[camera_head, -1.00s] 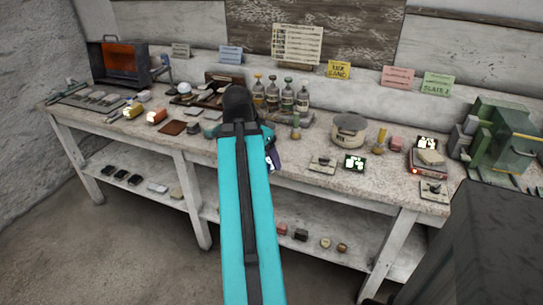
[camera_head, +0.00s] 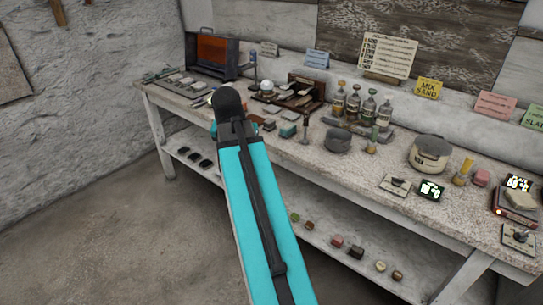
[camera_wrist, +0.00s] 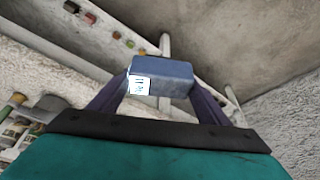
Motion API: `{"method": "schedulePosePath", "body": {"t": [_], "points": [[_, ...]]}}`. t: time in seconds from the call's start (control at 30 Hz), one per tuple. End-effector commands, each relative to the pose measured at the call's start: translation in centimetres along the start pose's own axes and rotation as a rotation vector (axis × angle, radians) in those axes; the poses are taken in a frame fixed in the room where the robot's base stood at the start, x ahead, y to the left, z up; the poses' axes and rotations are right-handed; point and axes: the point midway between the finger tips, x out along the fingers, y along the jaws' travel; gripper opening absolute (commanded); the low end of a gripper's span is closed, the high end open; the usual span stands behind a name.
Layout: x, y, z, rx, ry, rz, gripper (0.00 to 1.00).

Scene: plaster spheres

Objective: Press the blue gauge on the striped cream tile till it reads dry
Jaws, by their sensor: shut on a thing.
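The blue gauge (camera_wrist: 165,70) is a small blue block with a lit white display (camera_wrist: 139,86) on its left side; I cannot read the display. My gripper (camera_wrist: 160,80) is shut on it, with one purple finger at each side, in the wrist view. The gauge is held in the air, with the bench's lower shelf and floor behind it. In the head view my arm hides the gripper and gauge. Several small flat pieces (camera_head: 185,88) lie at the bench's left end, but I cannot tell whether a striped cream tile is among them.
The long bench (camera_head: 375,165) holds an orange-fronted box (camera_head: 212,55), a wooden rack (camera_head: 304,86), bottles (camera_head: 369,107), a grey bowl (camera_head: 338,141) and a lidded pot (camera_head: 430,153). Small blocks lie on the lower shelf (camera_head: 320,215). The floor (camera_head: 130,240) at left is clear.

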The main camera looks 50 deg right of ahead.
Motion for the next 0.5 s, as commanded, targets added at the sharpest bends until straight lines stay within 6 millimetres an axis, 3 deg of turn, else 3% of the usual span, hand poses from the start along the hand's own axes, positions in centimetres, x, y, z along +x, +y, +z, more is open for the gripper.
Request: {"method": "schedulePosePath", "body": {"t": [0.1,0.5], "points": [[-0.6,-4.2,1.1,-0.106,0.0,-0.041,0.52],[-3.1,-16.6,6.7,-0.45,0.007,-0.175,0.52]]}}
